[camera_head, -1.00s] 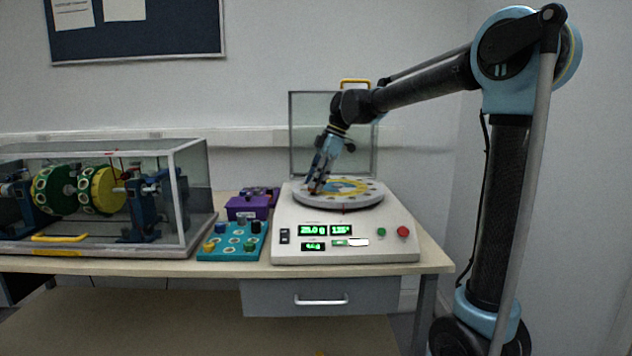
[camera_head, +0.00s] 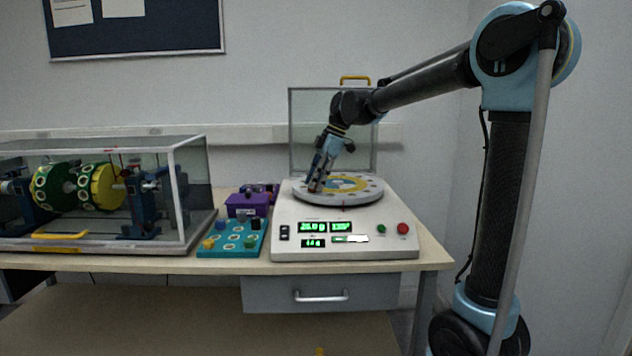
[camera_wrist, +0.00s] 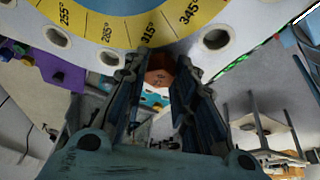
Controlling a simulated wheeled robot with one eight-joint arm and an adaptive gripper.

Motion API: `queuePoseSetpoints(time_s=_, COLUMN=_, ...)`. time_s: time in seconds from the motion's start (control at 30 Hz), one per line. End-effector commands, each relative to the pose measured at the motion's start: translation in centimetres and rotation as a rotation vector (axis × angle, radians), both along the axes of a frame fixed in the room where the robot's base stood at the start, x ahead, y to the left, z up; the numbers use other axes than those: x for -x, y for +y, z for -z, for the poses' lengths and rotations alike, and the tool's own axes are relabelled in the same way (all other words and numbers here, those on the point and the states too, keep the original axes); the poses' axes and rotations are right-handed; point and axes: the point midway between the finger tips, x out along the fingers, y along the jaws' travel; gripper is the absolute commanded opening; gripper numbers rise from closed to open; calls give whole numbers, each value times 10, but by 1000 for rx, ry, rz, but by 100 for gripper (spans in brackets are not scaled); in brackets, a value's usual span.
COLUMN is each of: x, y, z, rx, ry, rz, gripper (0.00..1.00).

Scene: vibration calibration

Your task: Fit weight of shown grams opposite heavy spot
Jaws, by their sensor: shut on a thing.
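The balancing machine (camera_head: 345,252) has a round grey disc (camera_head: 366,197) with a yellow angle ring and a row of holes. My gripper (camera_head: 317,187) points down at the disc's left edge. In the wrist view, my gripper (camera_wrist: 160,88) is shut on an orange-brown weight (camera_wrist: 160,66). The weight is at the disc's rim by the 315° mark, between two empty holes. I cannot tell whether it is seated in a hole. Green displays (camera_head: 312,227) on the front panel are too blurred to read surely. No heavy spot can be made out.
A teal tray (camera_head: 232,239) with several coloured weights lies left of the machine, with a purple box (camera_head: 246,206) behind it. A clear-walled case (camera_head: 190,200) with a rotor stands further left. A raised clear guard (camera_head: 303,130) stands behind the disc.

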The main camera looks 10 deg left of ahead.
Motion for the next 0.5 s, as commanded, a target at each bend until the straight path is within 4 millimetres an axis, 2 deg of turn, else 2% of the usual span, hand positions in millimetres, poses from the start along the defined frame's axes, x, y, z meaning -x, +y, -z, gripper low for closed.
queuePoseSetpoints(time_s=0.17, x=0, y=0, z=2, rx=0, ry=0, rz=0, gripper=11)
queuePoseSetpoints(time_s=0.2, x=0, y=0, z=2, rx=0, ry=0, rz=0, gripper=34)
queuePoseSetpoints(time_s=0.27, x=0, y=0, z=2, rx=0, ry=0, rz=0, gripper=48)
queuePoseSetpoints(time_s=0.5, x=0, y=0, z=2, rx=0, ry=0, rz=0, gripper=49)
